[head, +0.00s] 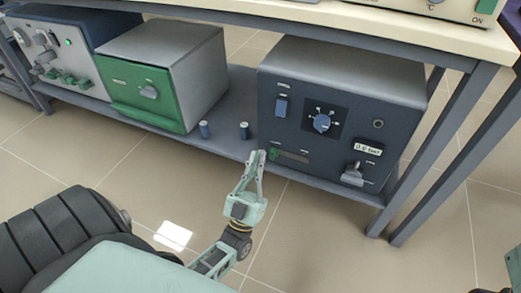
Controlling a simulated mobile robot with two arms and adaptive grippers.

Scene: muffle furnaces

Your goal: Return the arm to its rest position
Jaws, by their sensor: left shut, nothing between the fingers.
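My left gripper (256,160) is shut and empty in the head view. Its fingertips point toward the lower left front of the dark blue furnace box (345,62), close to a small green part on its panel; I cannot tell whether they touch. The box stands on the lower shelf and has a blue dial (322,123), a blue switch (281,106) and a small display (368,147). My left arm reaches up from the bottom of the view. A small piece of my other arm may show at the lower right edge, without its fingers.
The lower shelf (230,118) carries a green-fronted grey box (165,60), another control box (60,50) and two small blue cylinders (204,130) (244,131). A table top (400,25) hangs above, with grey legs (455,140) at the right. The tiled floor in front is clear.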

